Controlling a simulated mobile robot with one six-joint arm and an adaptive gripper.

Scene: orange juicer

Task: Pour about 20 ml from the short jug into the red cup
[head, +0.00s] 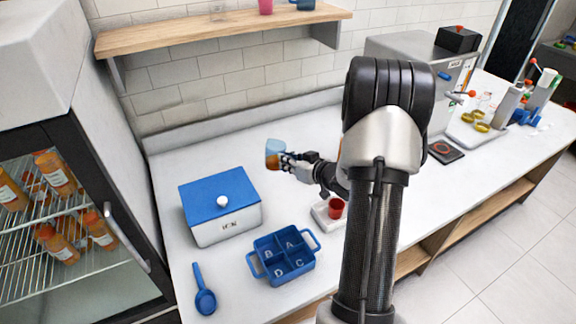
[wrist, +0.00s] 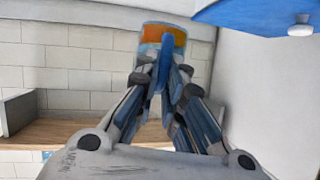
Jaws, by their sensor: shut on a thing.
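My gripper (head: 291,160) is shut on the short jug (head: 273,148), a see-through blue vessel with orange juice in it. It holds the jug above the counter, behind and to the right of the blue-lidded box. In the wrist view, the jug (wrist: 152,36) is beyond the fingertips (wrist: 165,75), with its blue handle between them. The red cup (head: 336,208) stands upright on a small white tray (head: 322,216), in front of and to the right of the jug, beside my arm. The inside of the cup is too small to read.
A white box with a blue lid (head: 219,188) also shows in the wrist view (wrist: 255,14). A blue divided caddy (head: 250,265) and blue spoon (head: 203,290) lie in front. My arm hides part of the counter. A wooden shelf (head: 200,35) runs above.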

